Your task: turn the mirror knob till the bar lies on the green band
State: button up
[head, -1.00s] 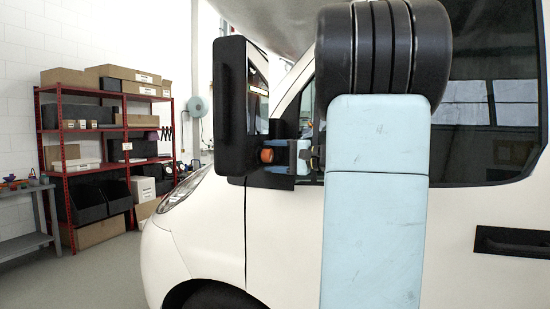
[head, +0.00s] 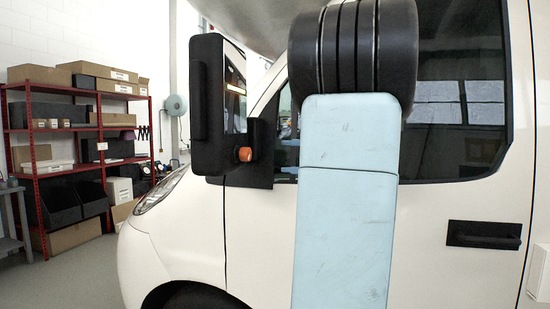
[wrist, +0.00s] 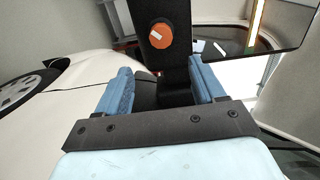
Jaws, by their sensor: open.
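The orange mirror knob (head: 244,154) sits at the lower inner corner of the black wing mirror (head: 207,105). In the wrist view the knob (wrist: 161,36) faces me with a short, slightly tilted white mark on it. My gripper (wrist: 163,88) is open and empty; its two blue fingers are wide apart, short of the knob and below it in the picture. The mirror glass (wrist: 225,30) shows a pale strip with yellow-orange colour (wrist: 257,22); I cannot make out a green band or where the bar lies on it. In the head view my arm hides most of the gripper.
The white motorhome's door (head: 260,235) and dark side window (head: 455,110) fill the right. A black door handle (head: 484,235) stands out from the door. A red shelf (head: 80,175) with boxes is at the far left, with clear floor before it.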

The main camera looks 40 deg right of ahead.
jog(key=shift+v, duration=0.9)
jog(key=s+a+f+n+g+h, duration=0.15)
jog(key=a+f+g, duration=0.25)
jog(key=a, duration=0.6)
jog(key=s+a+f+n+g, duration=0.2)
jog(key=a+f+g, duration=0.2)
jog(key=a, duration=0.5)
jog(key=s+a+f+n+h, duration=0.6)
jog(key=s+a+f+h, duration=0.2)
jog(key=s+f+h, duration=0.1)
jog(key=shift+s+a+f+n+h, duration=0.2)
jog(key=shift+s+f+n+h, duration=0.2)
jog(key=shift+s, duration=0.65)
